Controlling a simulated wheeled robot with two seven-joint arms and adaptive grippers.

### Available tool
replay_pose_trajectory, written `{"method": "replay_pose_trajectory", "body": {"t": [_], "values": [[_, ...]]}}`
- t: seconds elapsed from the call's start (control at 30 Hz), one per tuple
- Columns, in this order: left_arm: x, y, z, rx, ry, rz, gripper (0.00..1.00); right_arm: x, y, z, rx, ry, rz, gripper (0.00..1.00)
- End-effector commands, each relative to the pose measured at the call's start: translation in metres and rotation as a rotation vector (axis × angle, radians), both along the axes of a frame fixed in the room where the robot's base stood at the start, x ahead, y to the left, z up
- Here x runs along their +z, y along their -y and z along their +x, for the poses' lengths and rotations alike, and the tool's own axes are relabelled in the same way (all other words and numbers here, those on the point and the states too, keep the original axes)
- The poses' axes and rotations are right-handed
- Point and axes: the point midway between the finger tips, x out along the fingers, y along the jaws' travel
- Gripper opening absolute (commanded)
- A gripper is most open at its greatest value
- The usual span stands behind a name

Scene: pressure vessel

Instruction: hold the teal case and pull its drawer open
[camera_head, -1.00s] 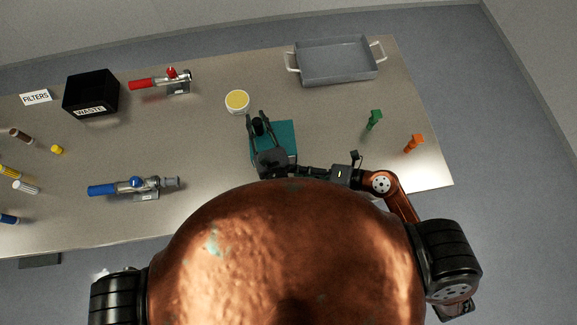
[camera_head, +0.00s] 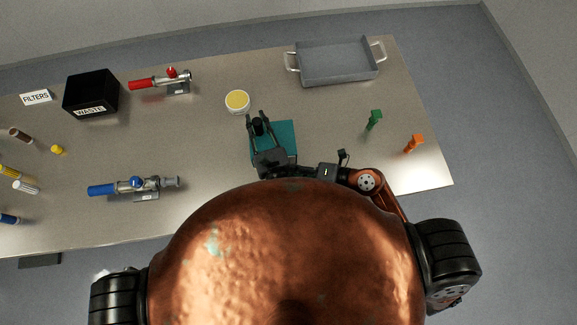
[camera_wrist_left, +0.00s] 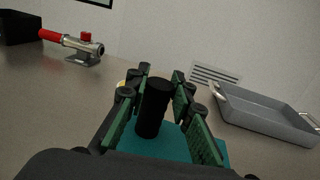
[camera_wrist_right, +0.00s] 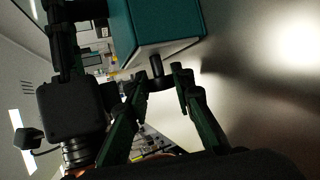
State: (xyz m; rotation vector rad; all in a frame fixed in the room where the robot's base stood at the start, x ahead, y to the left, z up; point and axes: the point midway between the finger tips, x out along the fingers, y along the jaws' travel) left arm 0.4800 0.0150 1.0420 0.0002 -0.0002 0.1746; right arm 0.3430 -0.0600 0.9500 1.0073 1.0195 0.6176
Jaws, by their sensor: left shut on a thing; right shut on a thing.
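The teal case (camera_head: 285,138) sits on the table near its front edge; it also shows in the left wrist view (camera_wrist_left: 158,148) and in the right wrist view (camera_wrist_right: 165,30). My left gripper (camera_head: 257,120) is over the case. In the left wrist view its fingers are shut on an upright black post (camera_wrist_left: 152,108) on top of the case. My right gripper (camera_wrist_right: 163,82) is at the case's side, shut on a small black handle (camera_wrist_right: 157,66) there. In the head view, my body mostly hides the right gripper. I cannot tell how far the drawer is out.
A yellow-topped tub (camera_head: 237,101) stands just behind the case. A grey tray (camera_head: 336,62) is at the back right. Green (camera_head: 375,120) and orange (camera_head: 414,143) pieces stand right; a blue-handled valve (camera_head: 135,187) lies left. The table between case and green piece is clear.

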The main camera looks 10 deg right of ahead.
Motion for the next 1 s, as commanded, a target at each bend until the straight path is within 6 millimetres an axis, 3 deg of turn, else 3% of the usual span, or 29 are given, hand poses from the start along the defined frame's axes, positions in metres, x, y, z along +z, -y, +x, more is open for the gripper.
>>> {"method": "replay_pose_trajectory", "body": {"t": [0.47,0.8,1.0], "values": [[0.000,0.000,0.000,0.001,0.000,0.000,0.00,-0.001,0.001,-0.001,-0.001,-0.002,-0.001,0.00],[0.000,-0.001,0.000,0.002,0.000,0.000,0.00,-0.002,-0.001,-0.044,0.001,-0.003,-0.003,0.00],[0.000,-0.001,0.000,0.002,0.000,0.000,0.00,-0.001,-0.002,-0.047,0.000,-0.002,-0.001,0.00]]}}
